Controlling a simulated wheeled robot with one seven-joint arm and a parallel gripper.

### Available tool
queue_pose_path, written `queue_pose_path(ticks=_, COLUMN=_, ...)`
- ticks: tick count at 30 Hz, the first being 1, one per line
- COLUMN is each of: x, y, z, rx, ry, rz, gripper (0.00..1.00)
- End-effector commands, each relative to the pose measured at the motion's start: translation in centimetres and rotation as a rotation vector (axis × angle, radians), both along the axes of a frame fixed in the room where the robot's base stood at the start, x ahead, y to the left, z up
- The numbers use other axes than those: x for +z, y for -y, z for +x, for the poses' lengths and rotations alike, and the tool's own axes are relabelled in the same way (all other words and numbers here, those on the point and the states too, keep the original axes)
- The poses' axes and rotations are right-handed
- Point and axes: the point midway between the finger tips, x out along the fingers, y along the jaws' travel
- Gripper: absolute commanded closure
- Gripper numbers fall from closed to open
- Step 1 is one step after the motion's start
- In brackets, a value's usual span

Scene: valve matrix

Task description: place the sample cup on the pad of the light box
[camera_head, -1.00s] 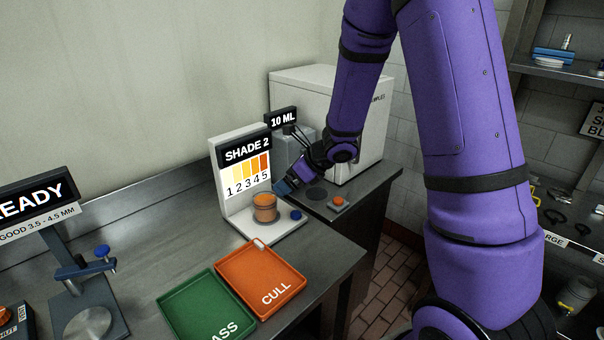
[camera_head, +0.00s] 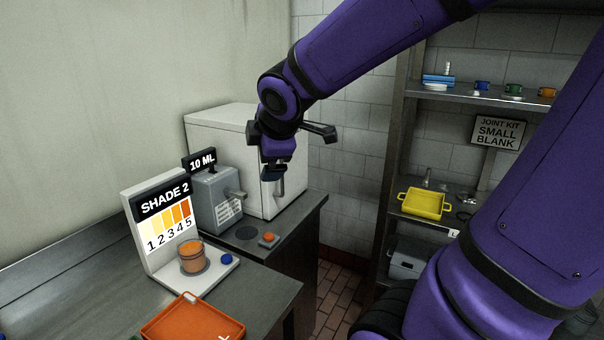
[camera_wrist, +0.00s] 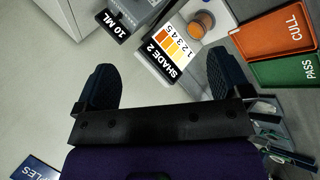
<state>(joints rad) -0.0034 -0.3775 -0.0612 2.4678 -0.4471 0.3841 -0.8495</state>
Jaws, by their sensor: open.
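The sample cup (camera_head: 192,257), with orange contents, stands upright on the base of the white light box (camera_head: 137,203), over its dark round pad. The light box panel reads SHADE 2 above a strip of colours numbered 1 to 5. The cup (camera_wrist: 202,22) and the light box's colour chart (camera_wrist: 170,52) also show in the wrist view. My gripper (camera_head: 274,173) is raised behind and to the right of the cup, in front of the white cabinet, apart from the cup. In the wrist view my gripper (camera_wrist: 161,82) has its fingers wide apart with nothing between them.
A grey dispenser (camera_head: 217,200) marked 10 ML stands behind the light box, before a white cabinet (camera_head: 225,135). A blue button (camera_head: 227,259) is on the light box base. An orange CULL tray (camera_head: 192,322) lies in front. A shelf with a yellow tray (camera_head: 425,203) stands right.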

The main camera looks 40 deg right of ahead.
Motion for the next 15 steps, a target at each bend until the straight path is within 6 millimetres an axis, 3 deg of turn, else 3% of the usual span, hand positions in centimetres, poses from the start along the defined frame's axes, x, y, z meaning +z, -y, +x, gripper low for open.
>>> queue_pose_path(ticks=3, x=1.4, y=-0.9, z=-4.7, rx=-0.279, ry=0.004, rz=0.237, gripper=0.04)
queue_pose_path(ticks=9, x=2.1, y=-3.3, z=-11.6, rx=-0.681, ry=-0.036, rz=0.591, gripper=0.04)
queue_pose_path(ticks=15, x=2.1, y=-5.0, z=-15.3, rx=-0.892, ry=-0.085, rz=0.766, gripper=0.04)
